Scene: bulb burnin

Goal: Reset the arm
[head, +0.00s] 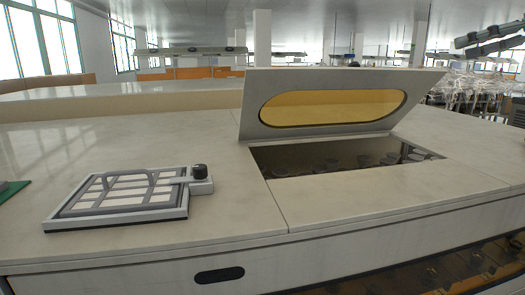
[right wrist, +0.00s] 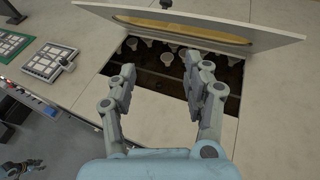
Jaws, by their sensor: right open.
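My right gripper (right wrist: 160,70) shows in the right wrist view, its two fingers spread apart with nothing between them. It hangs above the front edge of an open bay (right wrist: 150,70) in the counter. Its fingers cover part of the bay. The bay's lid (head: 345,100), with a long amber window, stands raised and tilted back in the head view. Several pale bulb-like pieces (right wrist: 167,57) sit in rows inside the bay. A small jointed part at the lower left of the right wrist view looks like my left gripper (right wrist: 22,166); its jaws are too small to read. No gripper shows clearly in the head view.
A grey framed grid tray (head: 118,197) with a handle and a dark knob lies on the counter (head: 210,150) left of the bay. A green-edged item (head: 14,190) sits at the far left. The counter between tray and bay is clear. The raised lid stands behind the opening.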

